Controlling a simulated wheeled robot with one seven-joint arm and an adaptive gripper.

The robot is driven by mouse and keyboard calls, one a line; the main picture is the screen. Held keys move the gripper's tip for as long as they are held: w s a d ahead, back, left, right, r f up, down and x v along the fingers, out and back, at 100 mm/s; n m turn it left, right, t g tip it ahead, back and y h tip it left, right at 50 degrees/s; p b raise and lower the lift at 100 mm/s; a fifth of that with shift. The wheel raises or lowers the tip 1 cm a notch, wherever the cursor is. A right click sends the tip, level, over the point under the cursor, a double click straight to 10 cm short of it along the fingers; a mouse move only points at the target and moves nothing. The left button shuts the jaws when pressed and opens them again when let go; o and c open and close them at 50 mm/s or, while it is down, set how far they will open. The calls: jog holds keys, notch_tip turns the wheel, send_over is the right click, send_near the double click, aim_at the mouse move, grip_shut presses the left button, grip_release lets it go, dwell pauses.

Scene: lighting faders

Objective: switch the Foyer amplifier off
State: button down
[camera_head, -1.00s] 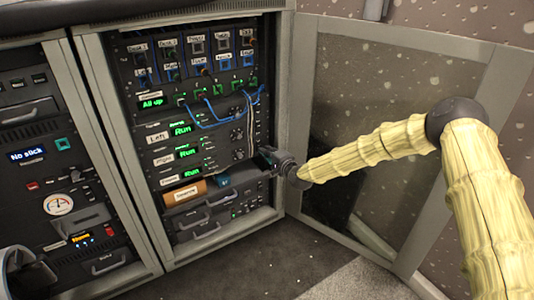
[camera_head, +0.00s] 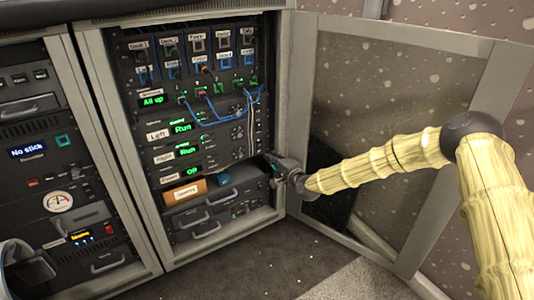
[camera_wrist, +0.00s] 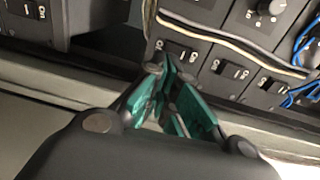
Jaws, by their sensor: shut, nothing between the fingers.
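Three stacked amplifiers stand in the middle of the right-hand rack. The top one has a "Left" label (camera_head: 157,135). The lowest one's label (camera_head: 168,179) is blurred and may read Foyer. The top two displays read "Run"; the lowest display (camera_head: 192,171) shows a shorter green word, perhaps "Off". My gripper (camera_head: 272,168) is at the right edge of the rack, beside the lowest amplifier.
Blue cables (camera_head: 222,112) hang over the panel above the amplifiers. An orange-brown labelled box (camera_head: 184,193) sits below them beside drawers (camera_head: 206,228). A second rack (camera_head: 55,190) is at the left.

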jog(key=f+p+v, duration=0.1)
jog(key=p+v, duration=0.2)
jog(key=v, duration=0.6)
jog(key=shift+s+d+f, duration=0.2)
jog(key=shift+f, duration=0.15)
jog(key=s+f+n+g+h, duration=0.2)
jog(key=s+f+n+g, duration=0.15)
jog(key=s+f, duration=0.8)
jog(key=s+f+n+g+h, duration=0.15)
jog(key=s+f+g, duration=0.25)
jog(key=s+f, duration=0.8)
jog(key=s+d+n+g+h, duration=0.2)
jog(key=s+d, duration=0.3)
jog(key=s, duration=0.5)
jog(key=s+d+n+g+h, duration=0.15)
jog(key=s+d, duration=0.35)
jog(key=s, duration=0.6)
jog(key=s+d+n+g+h, duration=0.25)
jog(key=s+d, duration=0.35)
jog(key=s, duration=0.4)
jog(key=s+d+r+p, duration=0.1)
jog(key=r+p, duration=1.7)
jog(key=r, duration=0.1)
jog(key=s+d+r+g+p, duration=0.1)
jog(key=s+r+p, duration=0.1)
jog(key=r+p, duration=1.6)
jog(key=shift+r+p, duration=0.4)
jog(key=shift+p, duration=0.05)
